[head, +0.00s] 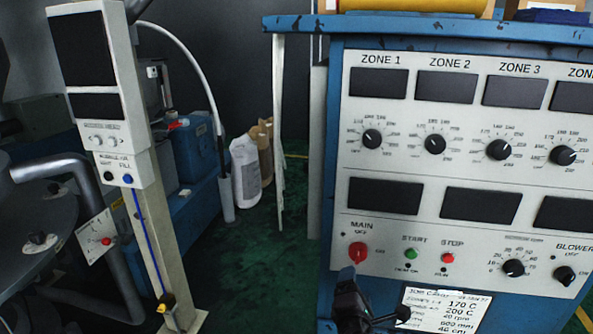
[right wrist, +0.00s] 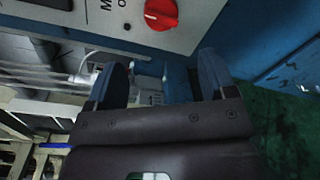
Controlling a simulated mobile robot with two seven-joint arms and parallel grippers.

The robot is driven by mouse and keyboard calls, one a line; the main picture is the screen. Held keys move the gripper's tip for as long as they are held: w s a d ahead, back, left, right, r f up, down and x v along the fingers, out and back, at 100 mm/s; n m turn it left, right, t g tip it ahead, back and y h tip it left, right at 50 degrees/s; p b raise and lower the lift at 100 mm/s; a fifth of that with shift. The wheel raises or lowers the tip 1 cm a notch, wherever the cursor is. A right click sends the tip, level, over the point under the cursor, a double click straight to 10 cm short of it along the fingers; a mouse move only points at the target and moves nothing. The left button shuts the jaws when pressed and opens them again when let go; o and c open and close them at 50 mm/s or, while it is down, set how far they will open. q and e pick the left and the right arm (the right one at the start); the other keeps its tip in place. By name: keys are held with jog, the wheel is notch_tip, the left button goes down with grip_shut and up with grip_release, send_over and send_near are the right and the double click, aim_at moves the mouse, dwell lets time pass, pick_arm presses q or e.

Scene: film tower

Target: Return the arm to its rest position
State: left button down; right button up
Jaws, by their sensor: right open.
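My right gripper (head: 349,285) is at the bottom of the head view, in front of the blue control cabinet (head: 326,200) and just below the red MAIN knob (head: 358,252). In the right wrist view its two blue-grey fingers (right wrist: 162,82) stand apart with nothing between them. The red knob (right wrist: 161,13) shows beyond the fingertips, at the top of that view, apart from them. Much of my right arm is out of the head view. My left gripper cannot be made out.
A paper card (head: 440,312) is on the cabinet's lower front. A narrow control post (head: 130,165) stands at the left, beside dark machinery and a pipe (head: 50,166). The green floor (head: 255,270) between post and cabinet is clear.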

jog(key=s+d+f+m+g+y, duration=0.1)
jog(key=s+d+f+m, duration=0.2)
jog(key=s+m, duration=0.3)
jog(key=s+d+f+m+g+y, duration=0.2)
jog(key=s+d+f+m, duration=0.2)
jog(key=s, duration=0.8)
jog(key=s+d+f+m+g+y, duration=0.1)
jog(key=s+d+f+m+g, duration=0.1)
jog(key=s+f+m, duration=0.5)
jog(key=s+d+m, duration=0.1)
jog(key=m, duration=0.1)
jog(key=shift+s+d+m, duration=0.4)
